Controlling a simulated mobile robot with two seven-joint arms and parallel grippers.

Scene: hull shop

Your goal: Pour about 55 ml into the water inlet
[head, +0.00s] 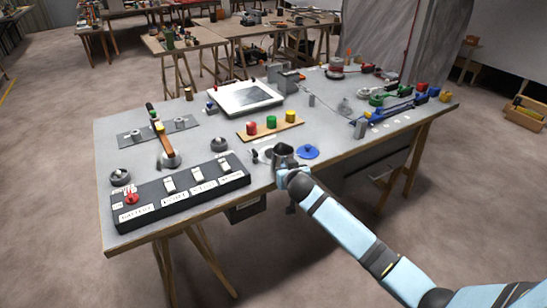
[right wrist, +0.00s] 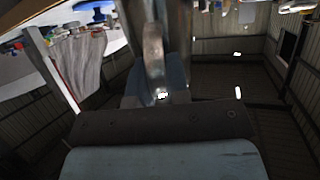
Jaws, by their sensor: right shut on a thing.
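My right gripper (head: 287,171) is shut on a grey metal cup (head: 283,151) at the table's front edge, in the middle of the head view. The cup looks roughly upright; what is inside cannot be made out. In the right wrist view a curved grey handle (right wrist: 153,50) stands close up between the fingers. A blue round piece (head: 308,152) lies on the table just right of the cup. A small pale round piece (head: 265,153) is just left of it. I cannot tell which of these is the water inlet. My left gripper is not in view.
A black switch panel (head: 180,191) lies at the table's front left. A wooden strip with red, green and yellow knobs (head: 270,130) lies behind the cup. A white framed tray (head: 245,98) is farther back. Coloured valves (head: 385,97) fill the right end.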

